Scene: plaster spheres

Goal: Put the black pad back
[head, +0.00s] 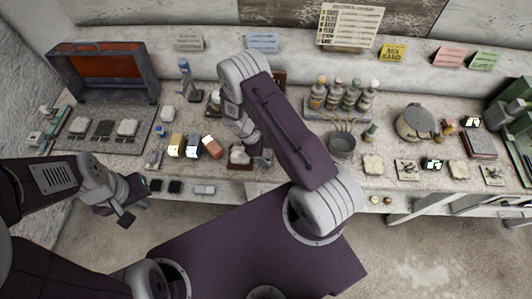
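Two small black pads lie side by side on the front ledge of the bench, one on the left (157,185) and one on the right (175,186). A dark slab also shows between two pale ones on the grey tray (60,145) at the left. My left gripper (134,202) is in front of the ledge, just left of the pads. Its dark fingertips look spread apart, with nothing clear between them. My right gripper (262,161) points down at the bench beside a white lump (239,155). My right forearm partly hides it, and its opening is too small to judge.
Several bottles (349,96), a dark pot (342,146) and a lidded pot (415,122) fill the right. A grey block (204,189) lies right of the pads.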

